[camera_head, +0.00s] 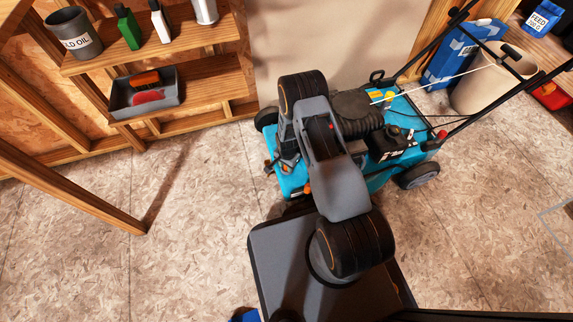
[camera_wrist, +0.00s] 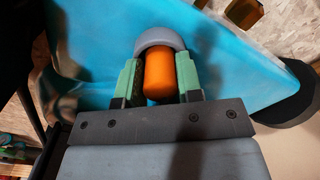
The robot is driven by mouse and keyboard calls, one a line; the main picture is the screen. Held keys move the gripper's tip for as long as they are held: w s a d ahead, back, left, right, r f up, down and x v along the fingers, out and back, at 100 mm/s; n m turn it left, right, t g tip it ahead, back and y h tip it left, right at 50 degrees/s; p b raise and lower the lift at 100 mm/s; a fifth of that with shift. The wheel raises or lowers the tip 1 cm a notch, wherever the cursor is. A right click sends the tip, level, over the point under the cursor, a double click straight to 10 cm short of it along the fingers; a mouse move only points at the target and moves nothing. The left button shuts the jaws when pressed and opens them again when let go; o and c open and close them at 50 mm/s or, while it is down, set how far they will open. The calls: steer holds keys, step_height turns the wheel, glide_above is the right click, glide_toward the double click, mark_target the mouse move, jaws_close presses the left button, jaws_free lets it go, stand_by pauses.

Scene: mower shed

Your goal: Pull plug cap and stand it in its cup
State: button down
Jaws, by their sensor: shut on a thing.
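My gripper (camera_wrist: 159,77) is shut on an orange, rounded cylinder in the wrist view, which looks like the plug cap (camera_wrist: 159,78). One green finger pad is on each side of it. A grey curved rim (camera_wrist: 160,37) arches over the cap's far end; I cannot tell if it is the cup, or whether the cap touches it. The turquoise mower deck (camera_wrist: 95,35) lies behind. In the head view my arm covers part of the mower (camera_head: 290,177), and the gripper is mostly hidden. A small orange patch (camera_head: 307,187) shows beside my arm at the mower's front.
Wooden shelves (camera_head: 200,80) at left hold bottles, a grey bucket (camera_head: 75,32) and a grey tray (camera_head: 125,104). The mower's handlebar (camera_head: 470,115) reaches right, near a beige bin (camera_head: 487,88). The floor (camera_head: 190,235) at left is clear.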

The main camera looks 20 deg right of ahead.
steer(key=shift+f, duration=0.3)
steer(key=c, duration=0.9)
jaws_free()
steer(key=shift+s, duration=0.15)
steer(key=shift+o, duration=1)
steer(key=shift+s+f, duration=0.1)
steer(key=shift+s, duration=0.05)
step_height(320, 180, up, 15)
steer(key=w+p, duration=0.1)
steer(key=p, duration=0.5)
steer(key=shift+f, duration=0.2)
